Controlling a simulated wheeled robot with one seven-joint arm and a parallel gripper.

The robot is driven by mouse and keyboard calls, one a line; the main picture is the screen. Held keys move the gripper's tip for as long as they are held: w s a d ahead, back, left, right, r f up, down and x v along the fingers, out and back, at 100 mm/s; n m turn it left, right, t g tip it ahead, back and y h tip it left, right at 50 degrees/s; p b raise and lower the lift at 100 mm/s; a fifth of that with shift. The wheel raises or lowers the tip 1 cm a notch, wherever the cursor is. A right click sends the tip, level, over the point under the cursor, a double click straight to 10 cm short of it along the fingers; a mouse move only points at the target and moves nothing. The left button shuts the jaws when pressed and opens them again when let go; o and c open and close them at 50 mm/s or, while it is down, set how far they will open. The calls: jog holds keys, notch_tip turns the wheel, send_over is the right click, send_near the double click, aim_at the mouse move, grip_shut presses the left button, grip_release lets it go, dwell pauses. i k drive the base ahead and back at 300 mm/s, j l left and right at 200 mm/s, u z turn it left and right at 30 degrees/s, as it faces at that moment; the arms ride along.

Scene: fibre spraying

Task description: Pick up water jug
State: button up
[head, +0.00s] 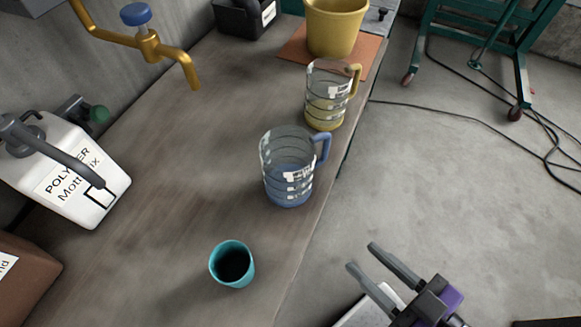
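A clear jug with a blue handle and bluish contents (288,172) stands upright near the right edge of the table. Behind it stands a similar clear jug with a yellow handle and yellowish contents (327,100). No label here tells me which is the water jug. My gripper (361,260) is at the lower right, beyond the table's edge. Its two fingers are apart with nothing between them. It is clear of both jugs.
A teal cup (232,264) stands in front of the blue jug. A white polymer container (68,170) and a brown box (25,280) are at left. A brass tap (145,42) juts from the wall. A yellow bucket (335,27) stands at the back. The table's middle is clear.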

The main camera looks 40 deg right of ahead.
aim_at(288, 153)
jog(key=k+j+z, duration=0.2)
jog(key=j, duration=0.3)
jog(key=k+j+z, duration=0.1)
jog(key=j+z, duration=0.15)
jog(key=j, duration=0.2)
jog(key=k+j+z, duration=0.2)
jog(key=j, duration=0.25)
jog(key=k+j+z, duration=0.2)
jog(key=k+j, duration=0.05)
jog(key=j, duration=0.15)
